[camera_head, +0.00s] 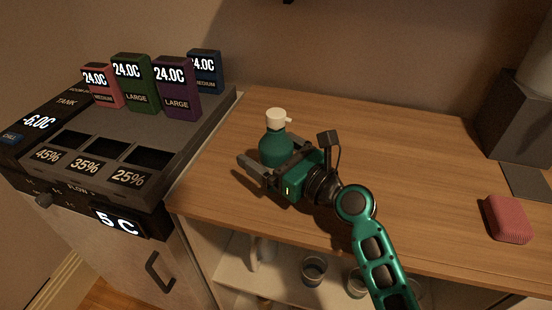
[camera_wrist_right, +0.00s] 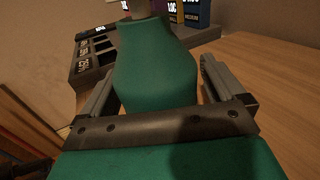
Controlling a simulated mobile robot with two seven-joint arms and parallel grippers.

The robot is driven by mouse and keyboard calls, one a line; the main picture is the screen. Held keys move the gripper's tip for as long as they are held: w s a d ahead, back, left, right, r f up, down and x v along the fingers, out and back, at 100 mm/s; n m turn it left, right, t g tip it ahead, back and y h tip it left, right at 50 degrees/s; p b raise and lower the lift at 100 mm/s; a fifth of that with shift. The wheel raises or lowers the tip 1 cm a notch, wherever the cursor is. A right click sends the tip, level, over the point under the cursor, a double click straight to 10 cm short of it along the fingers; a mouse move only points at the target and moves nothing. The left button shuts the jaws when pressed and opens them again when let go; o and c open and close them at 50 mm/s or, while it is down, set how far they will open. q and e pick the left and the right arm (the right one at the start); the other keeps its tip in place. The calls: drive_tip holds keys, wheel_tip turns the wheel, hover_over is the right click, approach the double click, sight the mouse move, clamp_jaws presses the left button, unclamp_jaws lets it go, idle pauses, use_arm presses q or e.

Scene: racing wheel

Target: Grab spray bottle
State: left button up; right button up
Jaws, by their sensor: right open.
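The spray bottle (camera_head: 275,143) is green with a white spray top and stands upright on the wooden counter. My right gripper (camera_head: 258,166) is open at the bottle, with its fingers reaching toward the bottle's lower body. In the right wrist view the green bottle (camera_wrist_right: 156,65) fills the space between the two open fingers (camera_wrist_right: 155,88). Small gaps seem to show beside the bottle there. The top of the bottle is cut off in that view. My left gripper is in neither view.
A dark dispenser machine (camera_head: 190,125) with coloured cartridges (camera_head: 133,85) stands left of the bottle. A pink sponge-like block (camera_head: 507,219) lies on the counter (camera_head: 400,150) at the right. A dark grey box (camera_head: 512,120) stands behind it. Cups (camera_head: 313,270) sit on a shelf below.

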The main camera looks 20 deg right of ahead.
drive_tip(key=shift+c, duration=0.3)
drive_tip(key=c, duration=1.2)
drive_tip(key=shift+c, duration=0.3)
drive_tip(key=shift+r, duration=0.1)
